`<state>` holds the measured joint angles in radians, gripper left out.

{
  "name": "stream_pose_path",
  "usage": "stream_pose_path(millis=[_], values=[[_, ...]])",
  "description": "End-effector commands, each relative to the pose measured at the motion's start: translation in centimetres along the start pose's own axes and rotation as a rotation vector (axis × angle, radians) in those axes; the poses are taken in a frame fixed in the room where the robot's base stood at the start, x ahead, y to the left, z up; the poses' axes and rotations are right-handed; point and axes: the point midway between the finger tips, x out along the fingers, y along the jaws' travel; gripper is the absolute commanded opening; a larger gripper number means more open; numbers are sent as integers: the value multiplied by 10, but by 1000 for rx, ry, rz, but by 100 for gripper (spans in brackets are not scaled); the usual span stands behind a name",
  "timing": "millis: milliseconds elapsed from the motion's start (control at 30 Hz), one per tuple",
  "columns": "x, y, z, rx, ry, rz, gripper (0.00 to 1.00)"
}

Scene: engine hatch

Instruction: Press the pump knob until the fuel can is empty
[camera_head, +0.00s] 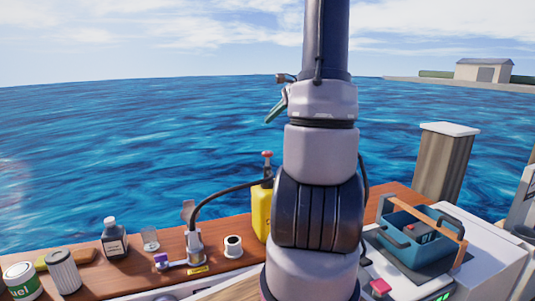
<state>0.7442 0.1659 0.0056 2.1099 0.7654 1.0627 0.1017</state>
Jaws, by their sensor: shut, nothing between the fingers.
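The yellow fuel can (261,212) stands on the wooden deck, its right side hidden behind my arm. A red knob (267,154) on a thin stem rises above the can. A black hose arches left from the can's top to a small grey fitting (194,243) on the deck. My gripper (272,113) is mostly hidden behind my arm. A narrow, dark greenish tip shows left of the arm, higher in the picture than the knob. It looks shut and empty. I see no contact with the knob. The fuel level cannot be seen.
A dark bottle (113,240), a white-and-green tin (20,281), a pale ribbed cylinder (63,271) and a small white cup (233,246) stand on the deck. Water lies beyond.

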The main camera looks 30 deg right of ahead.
Motion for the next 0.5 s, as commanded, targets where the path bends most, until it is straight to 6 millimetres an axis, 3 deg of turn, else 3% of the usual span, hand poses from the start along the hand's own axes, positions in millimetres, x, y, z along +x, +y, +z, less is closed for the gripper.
stream_pose_path(millis=[233, 500], values=[[8, 6, -6, 1, -1, 3, 0], [34, 26, -24, 2, -2, 3, 0]])
